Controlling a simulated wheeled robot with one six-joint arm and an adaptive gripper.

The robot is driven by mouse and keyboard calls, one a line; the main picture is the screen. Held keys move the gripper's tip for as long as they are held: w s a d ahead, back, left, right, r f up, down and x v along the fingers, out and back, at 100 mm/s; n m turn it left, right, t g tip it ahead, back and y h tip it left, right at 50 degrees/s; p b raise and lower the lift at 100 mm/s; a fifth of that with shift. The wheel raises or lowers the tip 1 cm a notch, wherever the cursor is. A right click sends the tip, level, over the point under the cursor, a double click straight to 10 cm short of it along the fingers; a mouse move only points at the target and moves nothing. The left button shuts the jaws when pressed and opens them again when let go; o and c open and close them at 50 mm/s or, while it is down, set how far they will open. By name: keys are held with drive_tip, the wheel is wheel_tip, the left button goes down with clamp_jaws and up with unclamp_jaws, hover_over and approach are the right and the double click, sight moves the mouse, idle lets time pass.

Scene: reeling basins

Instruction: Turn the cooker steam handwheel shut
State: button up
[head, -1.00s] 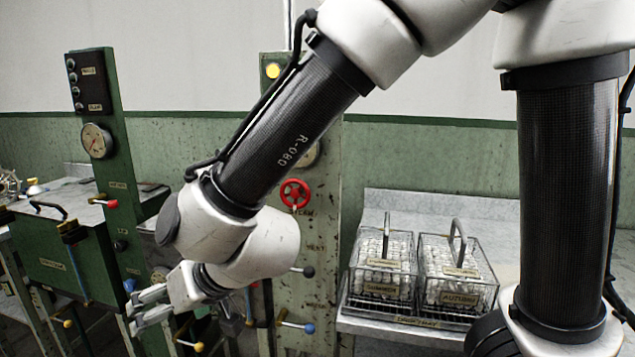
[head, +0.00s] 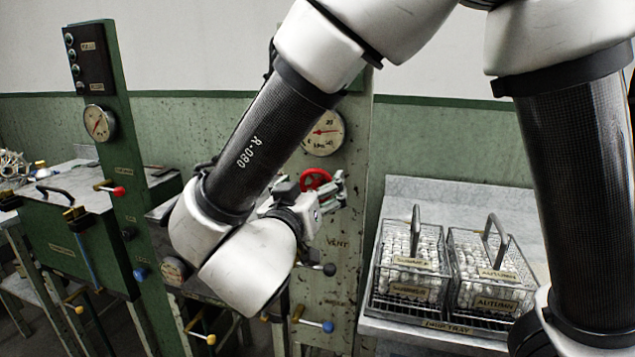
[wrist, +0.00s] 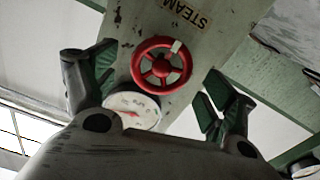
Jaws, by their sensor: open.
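The red steam handwheel (head: 316,181) is on the front of the pale green cooker panel (head: 345,215), partly hidden behind my gripper in the head view. In the wrist view the whole handwheel (wrist: 161,65) shows, with red spokes and a small pale mark on its rim, beside a "STEAM" label (wrist: 188,13). My gripper (head: 328,190) is in front of the wheel at its height. In the wrist view its two fingers (wrist: 155,85) are spread wide to either side of the wheel, with a gap on each side and nothing between them held.
A round gauge (head: 323,132) is on the panel above the wheel. Levers with dark, blue and yellow knobs stick out below, such as the blue knob (head: 328,327). Two wire baskets of cocoons (head: 409,262) stand on the bench at the right.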

sight(317, 185)
drive_tip(key=shift+x, duration=1.6)
drive_tip(key=c, duration=1)
drive_tip(key=m, duration=0.4)
drive_tip(key=shift+m, duration=0.3)
drive_tip(key=m, duration=0.4)
drive_tip(key=shift+d, duration=0.15)
drive_tip(key=shift+m, duration=0.4)
